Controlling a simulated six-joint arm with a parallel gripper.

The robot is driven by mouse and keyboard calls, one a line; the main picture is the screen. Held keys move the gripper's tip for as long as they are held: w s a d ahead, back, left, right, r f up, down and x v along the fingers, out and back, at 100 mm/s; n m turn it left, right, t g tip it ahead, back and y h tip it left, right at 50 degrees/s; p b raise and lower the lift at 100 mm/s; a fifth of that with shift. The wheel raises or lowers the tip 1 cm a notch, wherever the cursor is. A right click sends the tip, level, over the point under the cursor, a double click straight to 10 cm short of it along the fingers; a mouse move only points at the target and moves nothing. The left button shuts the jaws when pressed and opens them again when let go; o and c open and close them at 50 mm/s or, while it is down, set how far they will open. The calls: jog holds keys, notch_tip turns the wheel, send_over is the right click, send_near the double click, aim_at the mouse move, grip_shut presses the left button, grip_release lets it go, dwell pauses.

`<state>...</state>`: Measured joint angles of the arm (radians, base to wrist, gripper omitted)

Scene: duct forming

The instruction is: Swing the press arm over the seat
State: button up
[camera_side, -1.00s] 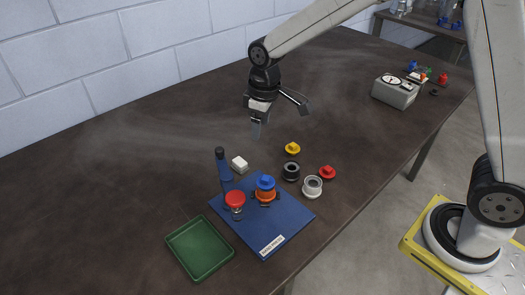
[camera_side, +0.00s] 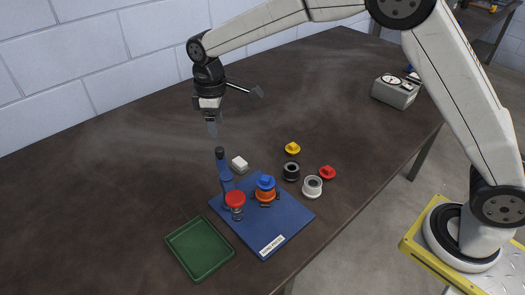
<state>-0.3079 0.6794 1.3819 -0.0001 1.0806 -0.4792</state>
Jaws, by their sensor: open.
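A blue press plate (camera_side: 284,221) lies on the brown table with a white label at its front. On its left side stands the press arm: a dark blue post with a black knob (camera_side: 220,152) on top and a red round head (camera_side: 235,199) out over the plate. To its right is the seat, holding an orange part (camera_side: 265,194) with a blue cap (camera_side: 265,182) on top. The red head is beside this stack, not over it. My gripper (camera_side: 212,127) is open and empty, pointing down above and behind the black knob; it appears apart from it.
A green tray (camera_side: 200,248) lies left of the plate. A white block (camera_side: 240,163) sits behind it. A yellow part (camera_side: 292,148), black ring (camera_side: 291,172), white ring (camera_side: 312,186) and red part (camera_side: 327,172) stand behind right. A grey gauge box (camera_side: 396,91) is farther back. The left table is clear.

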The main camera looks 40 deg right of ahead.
aim_at(219, 149)
jog(key=shift+f, duration=3.7)
grip_shut()
